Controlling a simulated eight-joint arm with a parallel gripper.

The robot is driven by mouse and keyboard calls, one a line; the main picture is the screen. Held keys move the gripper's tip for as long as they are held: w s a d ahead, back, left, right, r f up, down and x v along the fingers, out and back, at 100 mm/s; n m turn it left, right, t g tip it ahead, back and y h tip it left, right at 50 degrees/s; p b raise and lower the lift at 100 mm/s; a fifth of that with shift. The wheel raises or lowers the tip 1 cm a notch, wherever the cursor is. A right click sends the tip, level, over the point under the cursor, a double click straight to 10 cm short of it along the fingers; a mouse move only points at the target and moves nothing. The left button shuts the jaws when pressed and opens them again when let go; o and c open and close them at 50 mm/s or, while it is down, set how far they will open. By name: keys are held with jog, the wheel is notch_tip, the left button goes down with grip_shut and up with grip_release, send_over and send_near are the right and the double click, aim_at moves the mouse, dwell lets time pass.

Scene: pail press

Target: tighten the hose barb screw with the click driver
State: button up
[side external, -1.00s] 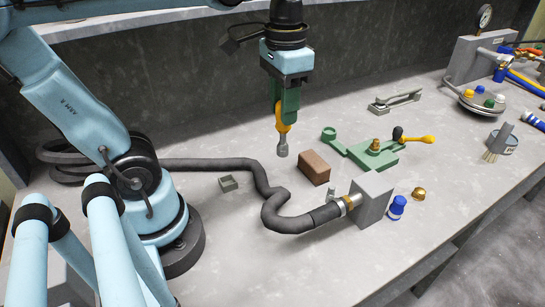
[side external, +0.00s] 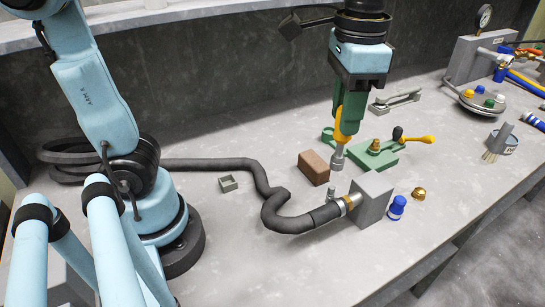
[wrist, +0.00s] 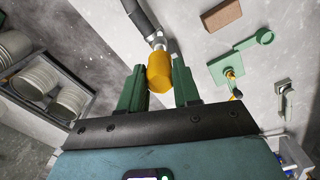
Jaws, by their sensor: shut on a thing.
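My gripper (side external: 347,105) is shut on the click driver, which has a yellow handle (side external: 345,125) and a grey tip (side external: 338,160) pointing down. The driver hangs near upright above the bench. Its tip shows above and slightly right of the small grey hose barb screw (side external: 331,194), apart from it. That screw is by the end of the black hose (side external: 290,217), at the brass fitting (side external: 350,202) on a grey block (side external: 373,200). In the wrist view the yellow handle (wrist: 159,72) sits between my green fingers and partly covers the hose end (wrist: 157,40).
A brown block (side external: 314,167) lies left of the driver tip.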

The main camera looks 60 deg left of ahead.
aim_at(338, 156)
jog(key=shift+f, duration=2.1)
jog(key=shift+f, duration=1.3)
